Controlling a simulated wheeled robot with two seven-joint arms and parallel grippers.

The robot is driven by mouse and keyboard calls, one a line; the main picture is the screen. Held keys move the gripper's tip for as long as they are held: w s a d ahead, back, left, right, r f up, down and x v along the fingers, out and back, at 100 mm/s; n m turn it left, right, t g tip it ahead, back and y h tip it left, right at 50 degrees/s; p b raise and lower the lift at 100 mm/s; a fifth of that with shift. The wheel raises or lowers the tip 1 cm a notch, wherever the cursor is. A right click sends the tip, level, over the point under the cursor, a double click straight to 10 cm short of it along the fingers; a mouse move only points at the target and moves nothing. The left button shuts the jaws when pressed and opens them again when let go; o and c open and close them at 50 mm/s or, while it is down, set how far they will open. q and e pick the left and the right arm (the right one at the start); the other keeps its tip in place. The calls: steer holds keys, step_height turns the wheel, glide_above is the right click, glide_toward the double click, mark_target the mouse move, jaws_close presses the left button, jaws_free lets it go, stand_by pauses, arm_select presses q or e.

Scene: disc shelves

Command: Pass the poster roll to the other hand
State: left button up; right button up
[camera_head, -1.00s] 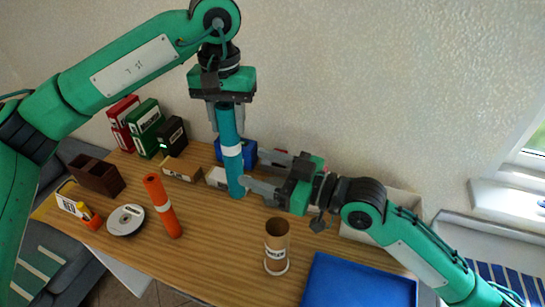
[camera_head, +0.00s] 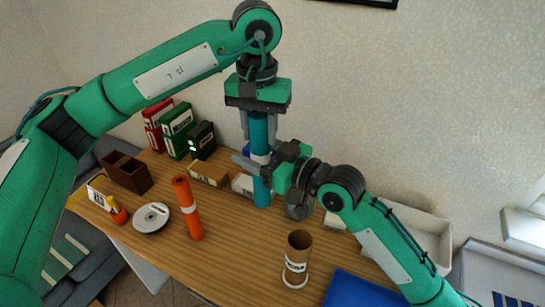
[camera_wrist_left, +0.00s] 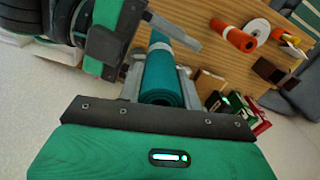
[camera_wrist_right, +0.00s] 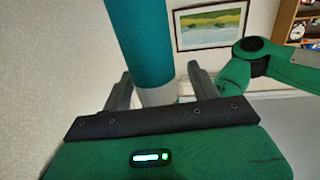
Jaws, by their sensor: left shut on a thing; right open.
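The poster roll (camera_head: 259,135) is a teal tube with a white band, held upright above the table. My left gripper (camera_head: 258,115) is shut on its upper end from above; the roll also shows between the fingers in the left wrist view (camera_wrist_left: 163,78). My right gripper (camera_head: 252,164) comes in from the right near the white band and lower half. In the right wrist view the roll (camera_wrist_right: 143,50) stands between the open fingers of my right gripper (camera_wrist_right: 160,85). I cannot tell whether those fingers touch it.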

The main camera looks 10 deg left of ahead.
steer(key=shift+w+a, duration=0.25)
steer(key=shift+a, duration=0.35)
steer(key=c, duration=1.1)
arm_select(q)
steer(key=o, duration=1.3)
steer(key=shift+d, duration=0.1)
